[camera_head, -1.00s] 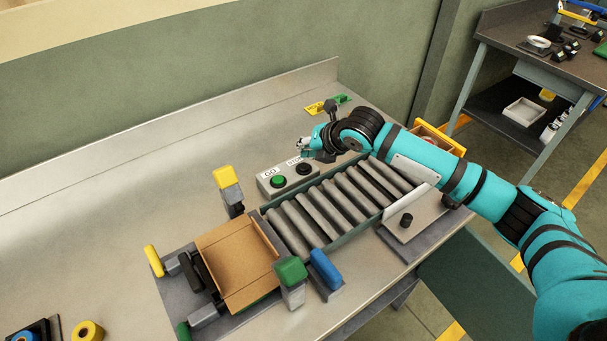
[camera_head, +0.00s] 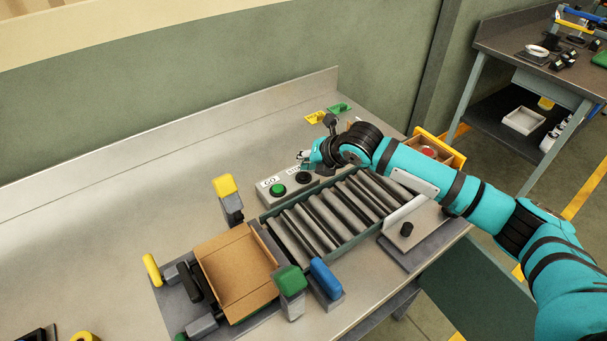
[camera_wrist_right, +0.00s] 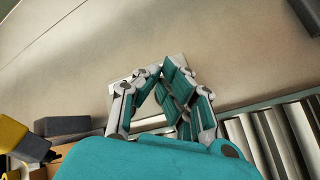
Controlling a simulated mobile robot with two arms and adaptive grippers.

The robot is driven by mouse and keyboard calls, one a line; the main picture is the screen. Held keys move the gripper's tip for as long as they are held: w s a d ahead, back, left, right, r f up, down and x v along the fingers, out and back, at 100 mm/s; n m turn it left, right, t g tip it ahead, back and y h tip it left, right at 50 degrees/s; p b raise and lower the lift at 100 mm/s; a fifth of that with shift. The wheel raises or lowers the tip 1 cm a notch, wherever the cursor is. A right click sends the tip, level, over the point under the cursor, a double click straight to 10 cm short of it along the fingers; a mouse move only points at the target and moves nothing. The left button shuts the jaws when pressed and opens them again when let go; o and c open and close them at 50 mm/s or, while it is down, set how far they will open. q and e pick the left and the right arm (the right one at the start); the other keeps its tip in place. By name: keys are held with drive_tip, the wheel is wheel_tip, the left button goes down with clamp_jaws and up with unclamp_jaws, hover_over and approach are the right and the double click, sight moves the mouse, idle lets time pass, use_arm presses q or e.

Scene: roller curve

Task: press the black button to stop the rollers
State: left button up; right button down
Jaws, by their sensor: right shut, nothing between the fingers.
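In the head view a grey control box (camera_head: 266,197) stands behind the roller conveyor. It carries a green button (camera_head: 278,190) by the GO label and a black button (camera_head: 304,178) to its right. My right gripper (camera_head: 304,157) is shut and empty, just behind and above the black button; I cannot tell if it touches the box. The right wrist view shows its fingers (camera_wrist_right: 153,72) together at the tips, and they hide most of the box. The rollers (camera_head: 327,213) lie in front of the box. My left gripper is not in view.
An open cardboard box (camera_head: 238,272) sits at the left end of the rollers, among yellow (camera_head: 224,186), green (camera_head: 290,279) and blue (camera_head: 325,278) capped clamps. A wooden bin (camera_head: 440,148) stands behind my right arm. The bench at the left back is clear.

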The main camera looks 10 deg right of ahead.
sight(306, 174)
drive_tip(key=shift+f, duration=0.15)
idle(0.5)
drive_tip(key=shift+f, duration=0.25)
drive_tip(key=shift+f, duration=0.55)
idle(0.5)
drive_tip(key=shift+r, duration=0.1)
drive_tip(key=shift+r+p, duration=0.85)
drive_tip(key=shift+p, duration=0.25)
wheel_tip(306, 174, up, 5)
drive_tip(key=p, duration=0.5)
drive_tip(key=shift+r, duration=0.1)
